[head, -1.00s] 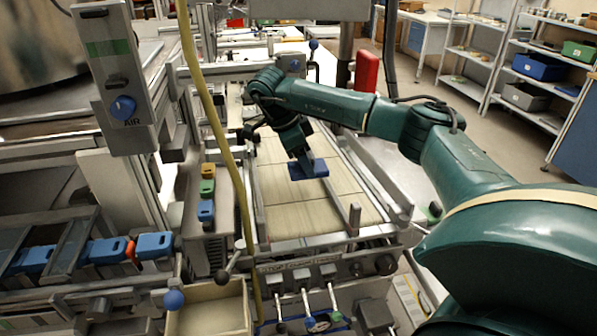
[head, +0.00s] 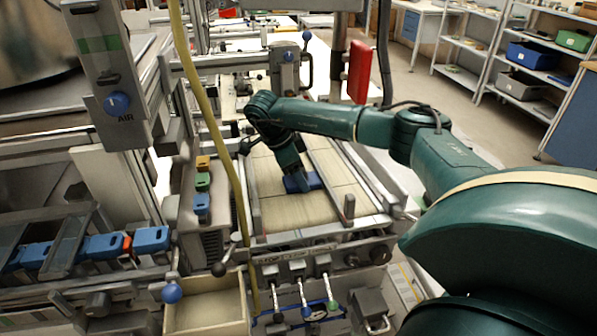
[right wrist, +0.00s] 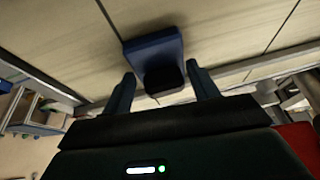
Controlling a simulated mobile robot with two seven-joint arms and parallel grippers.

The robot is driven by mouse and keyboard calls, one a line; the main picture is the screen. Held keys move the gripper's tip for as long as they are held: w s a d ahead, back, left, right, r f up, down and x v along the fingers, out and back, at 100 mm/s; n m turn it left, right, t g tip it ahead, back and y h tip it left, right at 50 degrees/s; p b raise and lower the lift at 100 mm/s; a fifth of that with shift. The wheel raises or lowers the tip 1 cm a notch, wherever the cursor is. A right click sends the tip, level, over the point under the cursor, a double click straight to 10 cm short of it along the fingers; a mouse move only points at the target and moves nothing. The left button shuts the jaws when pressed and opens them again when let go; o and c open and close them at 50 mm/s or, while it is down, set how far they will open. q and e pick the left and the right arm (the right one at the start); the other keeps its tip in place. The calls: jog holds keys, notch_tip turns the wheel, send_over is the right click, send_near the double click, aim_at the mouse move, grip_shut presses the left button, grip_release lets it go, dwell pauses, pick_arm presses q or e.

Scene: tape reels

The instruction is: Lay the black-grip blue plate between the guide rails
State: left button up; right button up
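The blue plate (head: 314,180) with its black grip (right wrist: 163,80) is on or just above the pale slatted bed (head: 285,213), between the left guide rail (head: 254,202) and the right guide rail (head: 352,186). In the right wrist view the plate (right wrist: 153,48) lies just beyond the fingertips. My right gripper (right wrist: 161,84) is open, with one finger on each side of the black grip and gaps visible. In the head view my right gripper (head: 295,180) partly hides the plate. My left gripper is not in view.
A yellow hose (head: 207,110) hangs in front of the left side. Yellow, green and blue blocks (head: 202,185) stand left of the bed. An open tray (head: 207,308) is at the front. A red box (head: 362,70) stands behind my right arm.

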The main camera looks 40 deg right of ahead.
jog(key=o, duration=0.3)
jog(key=shift+o, duration=0.2)
jog(key=shift+r, duration=0.35)
jog(key=shift+w+a+r, duration=0.15)
jog(key=shift+r, duration=0.2)
jog(key=v, duration=1.1)
jog(key=shift+b, duration=0.35)
